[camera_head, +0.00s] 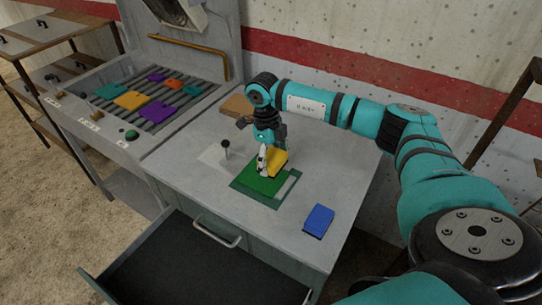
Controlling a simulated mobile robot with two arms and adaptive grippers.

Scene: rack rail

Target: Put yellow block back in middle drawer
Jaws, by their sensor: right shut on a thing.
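The yellow block (279,160) is at my right gripper (263,167), above the far edge of a green mat on the grey cabinet top. The gripper points down and is shut on the block, partly hiding it. Whether the block touches the surface is hard to tell. A bright green block (264,184) lies on the mat, just in front of the fingers. An open drawer (190,272) with dark inside juts out from the cabinet front, and nothing shows in it. My left gripper is out of view.
A blue block (318,220) lies near the cabinet's right edge. A black-knobbed stick (226,146) stands left of the gripper. A brown block (237,105) is at the back. A roller panel (150,98) with several coloured plates and buttons is at the left.

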